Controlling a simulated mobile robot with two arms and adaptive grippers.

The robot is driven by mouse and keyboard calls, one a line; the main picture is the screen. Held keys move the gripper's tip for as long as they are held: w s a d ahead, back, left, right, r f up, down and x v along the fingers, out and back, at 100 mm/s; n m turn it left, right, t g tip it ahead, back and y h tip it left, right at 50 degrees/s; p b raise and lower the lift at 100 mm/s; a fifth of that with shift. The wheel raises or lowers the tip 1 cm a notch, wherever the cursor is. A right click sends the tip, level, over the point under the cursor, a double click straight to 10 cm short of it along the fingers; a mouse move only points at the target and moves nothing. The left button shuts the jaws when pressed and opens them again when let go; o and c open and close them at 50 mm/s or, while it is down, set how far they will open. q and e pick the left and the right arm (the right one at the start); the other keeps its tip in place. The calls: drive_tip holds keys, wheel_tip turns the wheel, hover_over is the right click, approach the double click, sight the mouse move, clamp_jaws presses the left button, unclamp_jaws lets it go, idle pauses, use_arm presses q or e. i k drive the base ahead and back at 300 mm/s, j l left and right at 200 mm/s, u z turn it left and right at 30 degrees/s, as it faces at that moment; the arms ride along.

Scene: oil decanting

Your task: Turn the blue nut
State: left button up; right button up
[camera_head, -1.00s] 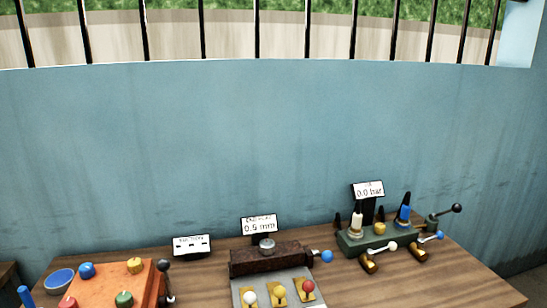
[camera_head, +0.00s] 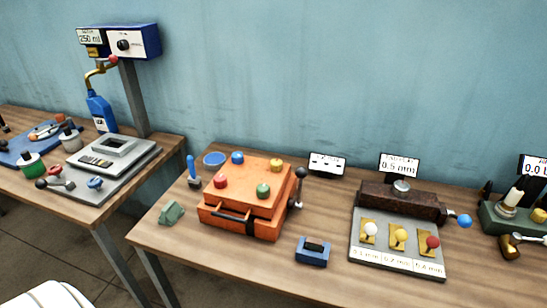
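An orange box (camera_head: 240,213) stands on the wooden table with four-sided top and several coloured knob-like pieces on it. A blue one (camera_head: 238,157) is at its back left corner, a yellow one (camera_head: 276,165) at the back right, a red one (camera_head: 220,181) at the front left and a green one (camera_head: 263,190) at the front right. The blue piece may be the blue nut; I cannot tell for certain. Neither of my grippers is in view.
A black lever (camera_head: 299,185) stands at the box's right side. A grey plate device (camera_head: 398,240) is right; another table with a scale (camera_head: 110,165) is left.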

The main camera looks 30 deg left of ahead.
sight(237, 157)
drive_tip(key=u, duration=1.25)
